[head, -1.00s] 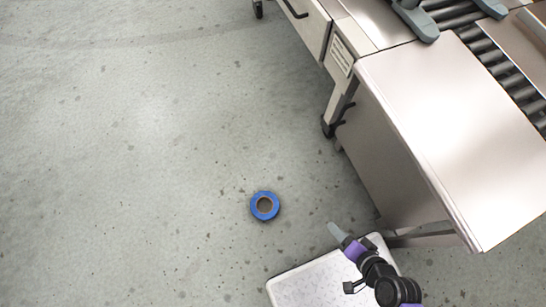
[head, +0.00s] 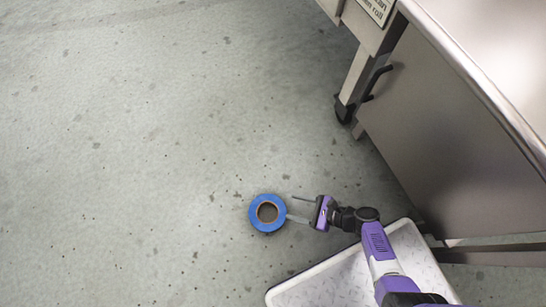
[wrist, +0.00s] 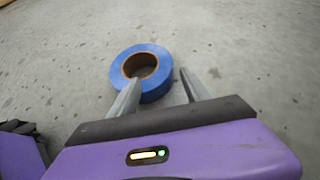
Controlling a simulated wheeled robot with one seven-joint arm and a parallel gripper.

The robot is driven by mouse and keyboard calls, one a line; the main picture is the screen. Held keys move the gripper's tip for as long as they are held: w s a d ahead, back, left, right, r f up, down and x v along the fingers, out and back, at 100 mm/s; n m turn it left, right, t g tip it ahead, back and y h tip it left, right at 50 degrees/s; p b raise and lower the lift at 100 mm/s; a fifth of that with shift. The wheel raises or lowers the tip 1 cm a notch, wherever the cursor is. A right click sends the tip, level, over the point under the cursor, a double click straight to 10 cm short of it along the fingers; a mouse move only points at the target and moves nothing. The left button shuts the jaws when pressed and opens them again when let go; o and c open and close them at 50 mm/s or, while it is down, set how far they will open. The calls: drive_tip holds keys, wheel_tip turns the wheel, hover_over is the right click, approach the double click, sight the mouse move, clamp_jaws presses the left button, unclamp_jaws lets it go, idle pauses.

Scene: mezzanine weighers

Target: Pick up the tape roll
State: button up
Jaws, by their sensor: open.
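The tape roll (head: 257,222) is a blue ring with a brown core, lying flat on the grey concrete floor in the head view. My gripper (head: 290,208) is open just to its right, with its two fingers pointing left at the roll. In the wrist view the tape roll (wrist: 157,88) lies ahead of my gripper (wrist: 160,92). Nothing is held.
A metal bench with a grey side panel (head: 445,150) stands at the right, with a castered leg (head: 345,103) beside it. My white speckled base is at the bottom. The floor (head: 120,150) left of the roll is clear.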

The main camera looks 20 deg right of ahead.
sight(274, 200)
drive_tip(key=shift+w+a+f+m+b, duration=0.1)
drive_tip(key=shift+w+f+m+b, duration=0.3)
drive_tip(key=shift+w, duration=0.4)
drive_tip(key=b+x, duration=0.3)
drive_tip(key=x, duration=0.4)
drive_tip(key=shift+w+a, duration=0.15)
drive_tip(key=shift+a, duration=0.05)
drive_tip(key=shift+r, duration=0.1)
clamp_jaws()
